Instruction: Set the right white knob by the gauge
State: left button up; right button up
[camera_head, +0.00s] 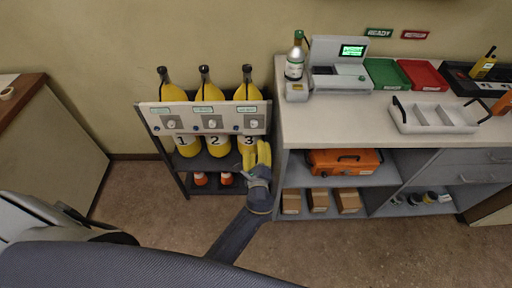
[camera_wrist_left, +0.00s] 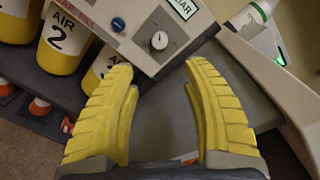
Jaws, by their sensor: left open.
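The right white knob (camera_head: 253,124) sits on the right end of the grey panel (camera_head: 226,122) across the front of the cylinder rack. My left gripper (camera_head: 257,150) has yellow fingers and is open and empty, just below the knob. In the left wrist view the knob lies beyond the open fingertips (camera_wrist_left: 160,75), apart from them.
Yellow cylinders (camera_head: 214,143) marked 1, 2, 3 stand in the rack behind the panel. A blue button (camera_wrist_left: 118,24) is left of the knob. The counter (camera_head: 340,120) stands close on the right, with an orange case (camera_head: 343,162) on its shelf.

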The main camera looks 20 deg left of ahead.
pick_arm(q)
jog(key=shift+s+f, duration=0.1)
jog(key=m, duration=0.8)
send_near(254, 126)
jog(key=x, duration=0.9)
jog(key=shift+w, duration=0.35)
jog(key=shift+c, duration=0.4)
grip_shut()
